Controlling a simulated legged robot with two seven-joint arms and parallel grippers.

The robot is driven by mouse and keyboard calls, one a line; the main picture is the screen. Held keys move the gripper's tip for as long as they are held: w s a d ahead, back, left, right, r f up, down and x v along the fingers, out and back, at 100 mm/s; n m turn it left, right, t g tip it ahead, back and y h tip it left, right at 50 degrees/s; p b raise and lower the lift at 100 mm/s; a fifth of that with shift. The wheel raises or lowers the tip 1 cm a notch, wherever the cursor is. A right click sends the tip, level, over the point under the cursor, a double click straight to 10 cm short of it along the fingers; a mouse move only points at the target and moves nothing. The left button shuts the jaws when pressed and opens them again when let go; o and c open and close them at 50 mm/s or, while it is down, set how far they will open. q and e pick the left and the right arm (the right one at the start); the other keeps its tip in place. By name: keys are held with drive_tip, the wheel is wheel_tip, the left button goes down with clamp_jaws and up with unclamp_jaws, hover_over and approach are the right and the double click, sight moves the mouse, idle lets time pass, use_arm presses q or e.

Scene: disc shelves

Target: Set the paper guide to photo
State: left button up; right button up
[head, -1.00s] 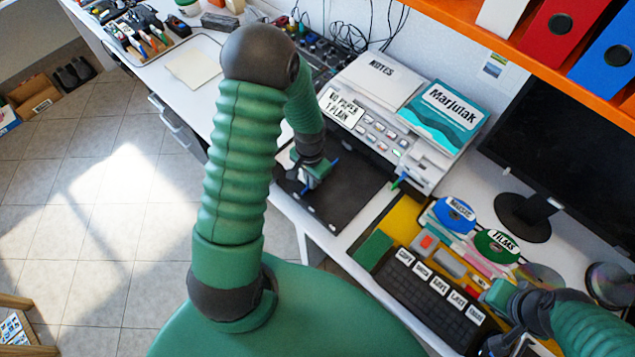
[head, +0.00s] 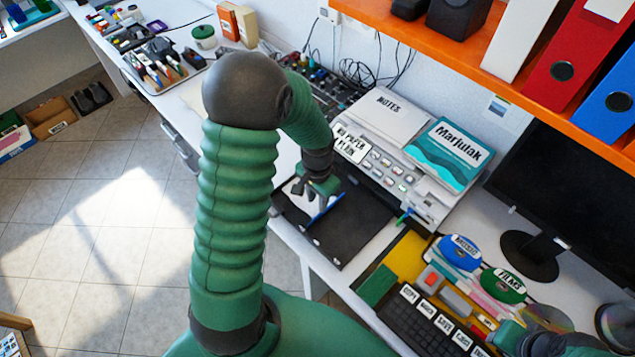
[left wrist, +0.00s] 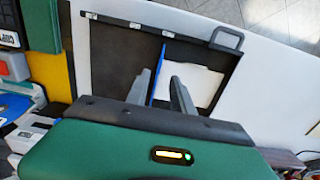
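The printer (head: 408,180) stands against the wall with its black paper tray (head: 352,235) sticking out in front. The blue paper guide (head: 326,209) stands across the tray; it also shows in the left wrist view (left wrist: 157,75). Its outer end is near one of the white marks (left wrist: 167,34) on the tray edge, too small to read. White paper (left wrist: 198,72) lies to one side of the guide. My left gripper (head: 318,189) is open above the tray, its fingers spread either side of the guide in the wrist view (left wrist: 160,80).
A notes pad (head: 388,104) and a teal Marjutak book (head: 449,149) lie on the printer. A keyboard (head: 425,325), discs (head: 460,252) and a monitor (head: 570,190) are to the right. An orange shelf (head: 470,55) with binders hangs above. Cables lie behind the printer.

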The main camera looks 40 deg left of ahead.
use_arm(q)
wheel_tip(320, 180, up, 9)
drive_tip(key=shift+p, duration=0.35)
drive_tip(key=shift+f, duration=0.15)
drive_tip(key=s+d+t, duration=0.2)
drive_tip(key=s+d, duration=0.3)
drive_tip(key=d, duration=0.7)
drive_tip(key=shift+r+n+t, duration=0.25)
drive_tip(key=shift+n+t, duration=0.05)
drive_tip(key=shift+n, duration=0.1)
drive_tip(key=shift+s+d, duration=0.1)
drive_tip(key=shift+d, duration=0.25)
drive_tip(key=shift+a, duration=0.2)
